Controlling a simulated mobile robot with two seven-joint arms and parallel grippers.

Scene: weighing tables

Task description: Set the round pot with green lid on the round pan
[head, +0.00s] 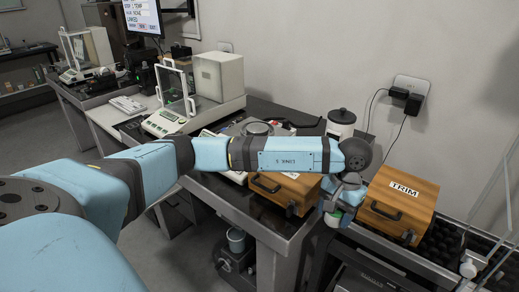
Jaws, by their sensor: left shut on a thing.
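My left arm reaches across the picture from the left. My left gripper (340,207) points down between two wooden boxes and is shut on the round pot with green lid (334,217). Only a small white and green part of the pot shows below the fingers; the rest is hidden by the gripper. The round pan (257,128) is a grey disc on a balance behind my forearm, at the middle of the table. The forearm hides the balance's front part. The pot is apart from the pan, to its right and nearer. My right gripper is not seen.
A wooden box marked TRIM (403,190) stands right of the gripper. Another wooden box (283,190) is left of it, partly under my forearm. A white canister with black lid (341,122) stands behind. A glass-sided balance (172,112) is further left.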

